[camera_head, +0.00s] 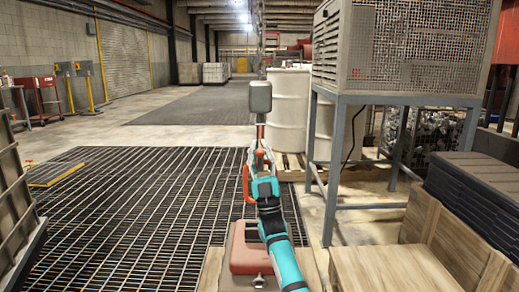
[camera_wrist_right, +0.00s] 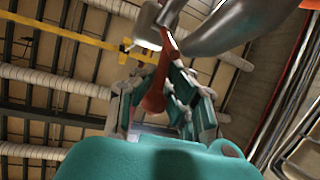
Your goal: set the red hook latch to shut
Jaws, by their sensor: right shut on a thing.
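My right arm reaches up from the bottom middle of the head view, and its gripper (camera_head: 260,154) is at a red hook latch (camera_head: 260,131) below a small grey box-shaped head. In the right wrist view the red latch (camera_wrist_right: 154,96) runs between the two fingers of the right gripper (camera_wrist_right: 160,98), which is shut on it. The fingers hide part of the latch. Grey rounded metal parts (camera_wrist_right: 230,25) sit just beyond the fingertips. The latch's exact angle is hard to tell in the head view. My left gripper is not in view.
A grey machine cabinet (camera_head: 415,45) on a blue-grey stand (camera_head: 331,175) is to the right, with white drums (camera_head: 287,108) behind the latch. Wooden crates (camera_head: 390,270) fill the lower right. Dark floor grating (camera_head: 130,215) lies open to the left.

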